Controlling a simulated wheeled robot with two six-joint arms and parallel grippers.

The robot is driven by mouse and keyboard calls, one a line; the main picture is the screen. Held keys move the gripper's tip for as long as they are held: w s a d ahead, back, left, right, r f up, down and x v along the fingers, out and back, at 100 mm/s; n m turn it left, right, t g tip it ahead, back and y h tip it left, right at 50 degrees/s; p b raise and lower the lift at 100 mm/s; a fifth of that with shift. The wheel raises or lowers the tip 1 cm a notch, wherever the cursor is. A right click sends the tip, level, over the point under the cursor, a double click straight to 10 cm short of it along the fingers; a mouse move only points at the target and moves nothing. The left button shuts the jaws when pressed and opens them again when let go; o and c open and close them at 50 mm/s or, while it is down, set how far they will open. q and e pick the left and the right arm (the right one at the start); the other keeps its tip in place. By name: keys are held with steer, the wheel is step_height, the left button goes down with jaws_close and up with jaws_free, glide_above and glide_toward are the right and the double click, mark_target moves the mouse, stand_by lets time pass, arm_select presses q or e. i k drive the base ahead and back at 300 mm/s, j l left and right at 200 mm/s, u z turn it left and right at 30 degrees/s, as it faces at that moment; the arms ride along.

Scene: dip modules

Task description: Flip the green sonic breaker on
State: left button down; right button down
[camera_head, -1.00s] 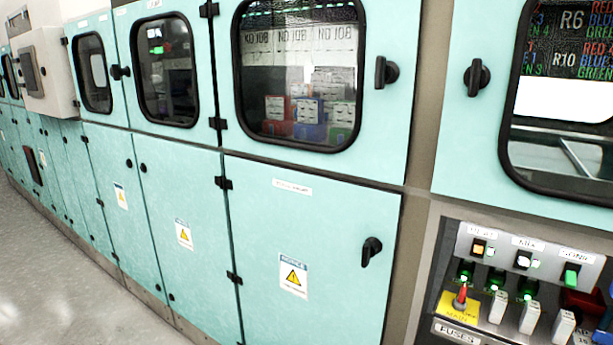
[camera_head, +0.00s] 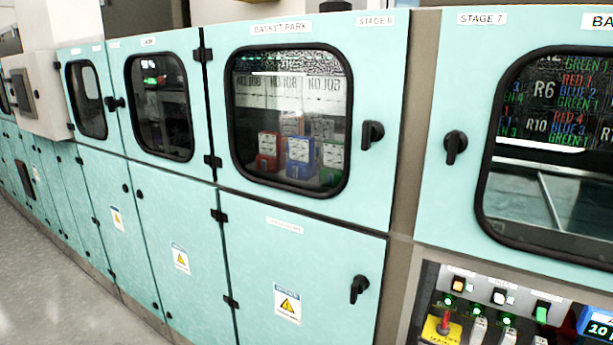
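A green breaker switch (camera_head: 541,313) sits at the right end of the top row on the control panel (camera_head: 425,290), low at the right of the camera_head view. The small label above it is too blurred to read now; it reads SONIC in the earlier frame. An amber switch (camera_head: 458,284) and a white switch (camera_head: 499,297) stand to its left. I cannot tell whether the green breaker is up or down. Neither of my grippers is in view.
Teal cabinets with dark windows line the wall. A black handle (camera_head: 455,147) sticks out above the panel. A red lever (camera_head: 443,325) on a yellow plate and a lit blue display (camera_head: 597,325) flank the breaker. Grey floor (camera_head: 60,285) is clear at left.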

mark_target(541, 312)
steer(key=z, duration=1.4)
